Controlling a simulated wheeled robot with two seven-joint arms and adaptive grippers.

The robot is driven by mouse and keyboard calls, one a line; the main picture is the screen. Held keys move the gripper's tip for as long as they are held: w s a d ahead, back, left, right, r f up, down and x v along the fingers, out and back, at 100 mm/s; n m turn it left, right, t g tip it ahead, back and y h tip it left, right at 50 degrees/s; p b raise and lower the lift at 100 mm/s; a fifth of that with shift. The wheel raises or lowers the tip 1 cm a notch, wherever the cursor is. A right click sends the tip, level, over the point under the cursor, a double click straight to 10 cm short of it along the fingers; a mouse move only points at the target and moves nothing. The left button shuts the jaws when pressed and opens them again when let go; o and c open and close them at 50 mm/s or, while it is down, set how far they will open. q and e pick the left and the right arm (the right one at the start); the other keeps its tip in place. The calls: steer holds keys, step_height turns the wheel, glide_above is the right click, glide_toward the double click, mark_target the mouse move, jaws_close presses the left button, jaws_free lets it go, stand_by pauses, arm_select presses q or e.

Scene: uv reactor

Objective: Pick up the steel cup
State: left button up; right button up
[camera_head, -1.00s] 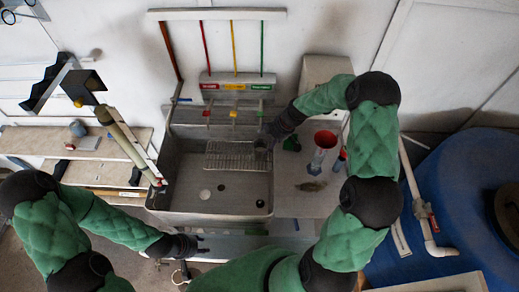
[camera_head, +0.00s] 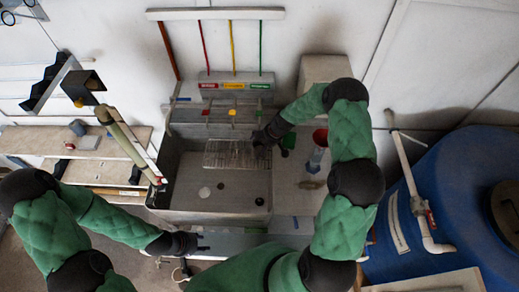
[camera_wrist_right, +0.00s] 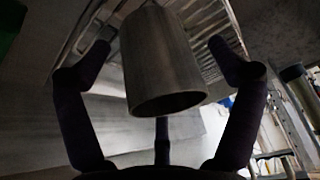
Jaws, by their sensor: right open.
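The steel cup (camera_wrist_right: 163,65) is a plain grey metal cylinder. In the right wrist view it stands between the spread fingers of my right gripper (camera_wrist_right: 159,48), its round rim towards the bottom of the picture. Gaps show on both sides, so the fingers do not appear to touch it. In the head view my right gripper (camera_head: 262,138) is over the right end of the wire rack, and the cup is mostly hidden there. My left gripper (camera_head: 203,242) is empty and open in front of the sink, away from the cup.
The wire rack (camera_head: 228,155) lies across the grey sink (camera_head: 175,205). A clear vessel with a red top (camera_head: 318,150) and a small brownish item (camera_head: 311,184) are on the counter right of the sink. A blue tank (camera_head: 450,190) is at the right.

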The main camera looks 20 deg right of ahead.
steer(key=c, duration=1.5)
steer(key=shift+r, duration=0.1)
